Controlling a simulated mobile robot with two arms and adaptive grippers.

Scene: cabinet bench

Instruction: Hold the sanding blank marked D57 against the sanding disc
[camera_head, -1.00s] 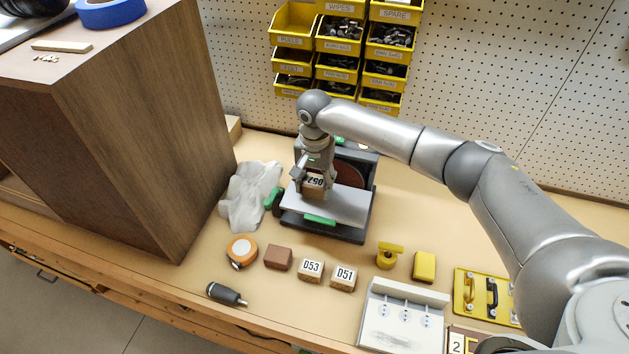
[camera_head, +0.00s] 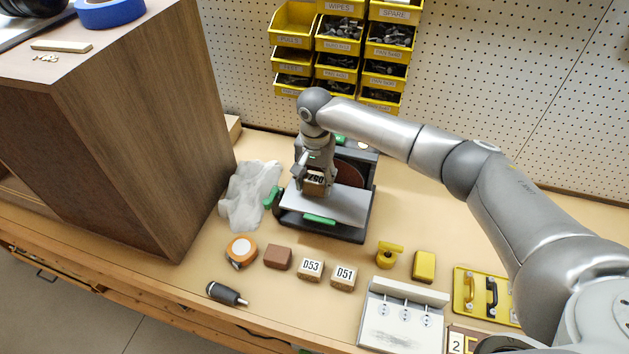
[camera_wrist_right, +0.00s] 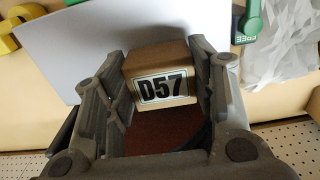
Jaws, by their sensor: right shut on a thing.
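The wooden sanding blank marked D57 (camera_head: 315,185) is between the fingers of my right gripper (camera_head: 314,180), over the sander's grey table (camera_head: 335,206). In the right wrist view the blank (camera_wrist_right: 160,86) sits between both fingers of the gripper (camera_wrist_right: 163,90), its label facing the camera. The reddish-brown sanding disc (camera_head: 351,174) stands upright behind the table, partly hidden by the gripper. It also shows just past the blank in the right wrist view (camera_wrist_right: 160,134). I cannot tell whether blank and disc touch. My left gripper is not in view.
Blanks D53 (camera_head: 311,270) and D51 (camera_head: 343,277) lie in front of the sander, beside a brown block (camera_head: 278,257) and a tape measure (camera_head: 241,251). Crumpled clear plastic (camera_head: 248,196) lies left of the sander. A tall wooden cabinet (camera_head: 130,130) stands further left.

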